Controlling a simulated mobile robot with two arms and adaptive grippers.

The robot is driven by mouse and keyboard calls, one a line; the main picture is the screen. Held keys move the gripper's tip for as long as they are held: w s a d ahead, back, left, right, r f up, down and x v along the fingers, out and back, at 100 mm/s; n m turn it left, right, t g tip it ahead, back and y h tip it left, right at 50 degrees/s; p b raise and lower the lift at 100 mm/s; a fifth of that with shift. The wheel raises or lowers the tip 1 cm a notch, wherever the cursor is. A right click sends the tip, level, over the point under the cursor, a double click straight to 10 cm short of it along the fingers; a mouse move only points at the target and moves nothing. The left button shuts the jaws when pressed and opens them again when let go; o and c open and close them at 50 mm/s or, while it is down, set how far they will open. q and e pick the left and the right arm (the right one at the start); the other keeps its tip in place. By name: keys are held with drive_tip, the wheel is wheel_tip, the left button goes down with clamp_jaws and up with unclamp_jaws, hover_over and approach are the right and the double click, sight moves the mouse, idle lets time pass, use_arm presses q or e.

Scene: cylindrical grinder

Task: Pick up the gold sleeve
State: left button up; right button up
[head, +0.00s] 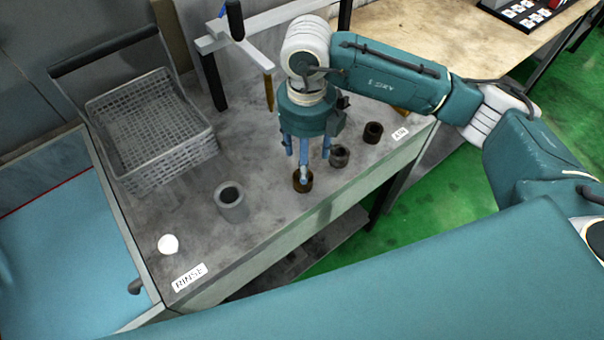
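The gold sleeve (298,186), a short brass-brown ring, stands upright on the grey bench top near its front edge. My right gripper (305,165) comes down over it from above, pointing downward. Its blue fingers are spread apart. One finger reaches down in front of the sleeve and hides part of it. I cannot tell whether that finger touches it. My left gripper is not in view.
A grey sleeve (340,157) and a dark brown sleeve (373,132) stand close to the right. A larger grey cylinder (231,204), a white round object (168,244) and a wire basket (153,130) are to the left.

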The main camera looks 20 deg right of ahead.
wheel_tip(320, 180, down, 2)
drive_tip(key=shift+f, duration=0.15)
drive_tip(key=shift+f+p, duration=0.25)
drive_tip(key=shift+p, duration=0.05)
drive_tip(key=shift+a+f+p, duration=0.1)
drive_tip(key=shift+f+p, duration=0.25)
drive_tip(key=f, duration=0.1)
drive_tip(key=f+p, duration=0.2)
drive_tip(key=shift+s+a+f, duration=0.2)
drive_tip(key=shift+a+f, duration=0.05)
drive_tip(key=shift+w+f, duration=0.1)
drive_tip(key=shift+f, duration=0.4)
drive_tip(key=c, duration=1.3)
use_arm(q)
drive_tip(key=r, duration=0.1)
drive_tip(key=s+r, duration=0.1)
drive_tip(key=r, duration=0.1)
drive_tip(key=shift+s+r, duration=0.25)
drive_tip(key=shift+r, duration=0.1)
use_arm(e)
clamp_jaws()
